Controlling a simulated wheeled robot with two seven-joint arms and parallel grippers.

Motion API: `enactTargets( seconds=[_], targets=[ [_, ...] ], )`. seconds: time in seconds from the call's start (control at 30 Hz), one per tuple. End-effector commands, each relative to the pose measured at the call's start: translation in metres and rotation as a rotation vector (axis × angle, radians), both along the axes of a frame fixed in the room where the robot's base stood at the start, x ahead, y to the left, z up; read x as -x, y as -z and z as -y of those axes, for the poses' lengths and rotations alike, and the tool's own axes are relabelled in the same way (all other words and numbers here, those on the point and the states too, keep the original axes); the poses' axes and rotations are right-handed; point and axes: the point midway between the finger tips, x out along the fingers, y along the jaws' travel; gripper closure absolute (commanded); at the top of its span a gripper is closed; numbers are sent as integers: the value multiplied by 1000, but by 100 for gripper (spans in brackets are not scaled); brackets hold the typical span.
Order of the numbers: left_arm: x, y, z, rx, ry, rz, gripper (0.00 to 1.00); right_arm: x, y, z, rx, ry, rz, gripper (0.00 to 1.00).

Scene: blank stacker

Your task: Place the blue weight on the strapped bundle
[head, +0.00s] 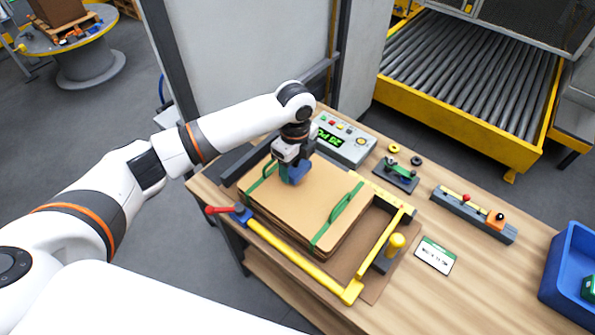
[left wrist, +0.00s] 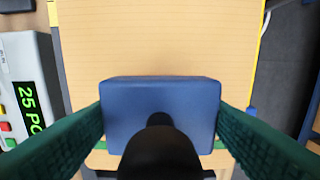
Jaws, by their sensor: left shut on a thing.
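The strapped bundle (head: 300,207) is a stack of flat brown cardboard with two green straps, lying in a yellow frame on the wooden bench. My left gripper (head: 293,168) is over the bundle's far left part, near the left strap. It is shut on the blue weight (head: 295,175). In the left wrist view the blue weight (left wrist: 160,108) is a block with a black knob, between the two green fingers. The cardboard shows beyond it. I cannot tell whether the weight touches the bundle. My right gripper is not in view.
A control box (head: 343,139) with a green display stands behind the bundle. A yellow-topped post (head: 395,245) and a white card (head: 435,255) are to its right. A blue bin (head: 570,270) is at the right edge. A roller conveyor (head: 465,75) lies beyond the bench.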

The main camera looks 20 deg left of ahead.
Motion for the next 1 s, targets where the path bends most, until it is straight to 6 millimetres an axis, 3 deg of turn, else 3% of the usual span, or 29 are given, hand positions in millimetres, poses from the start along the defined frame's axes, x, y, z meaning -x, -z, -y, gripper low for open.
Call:
enactTargets(
  seconds=[0.33, 0.73, 0.77, 0.9, 1.0],
  targets=[
    [-1, 34, 1, 1, 0, 4, 86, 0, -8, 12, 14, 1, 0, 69],
    [-1, 40, 1, 3, 1, 4, 86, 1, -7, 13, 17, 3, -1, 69],
    [0, 42, 0, 0, 1, 1, 33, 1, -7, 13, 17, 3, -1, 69],
    [0, 41, 0, 0, 1, 1, 13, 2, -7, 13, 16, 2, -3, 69],
    [0, 41, 0, 0, 1, 1, 13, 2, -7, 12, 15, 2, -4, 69]
  ],
)
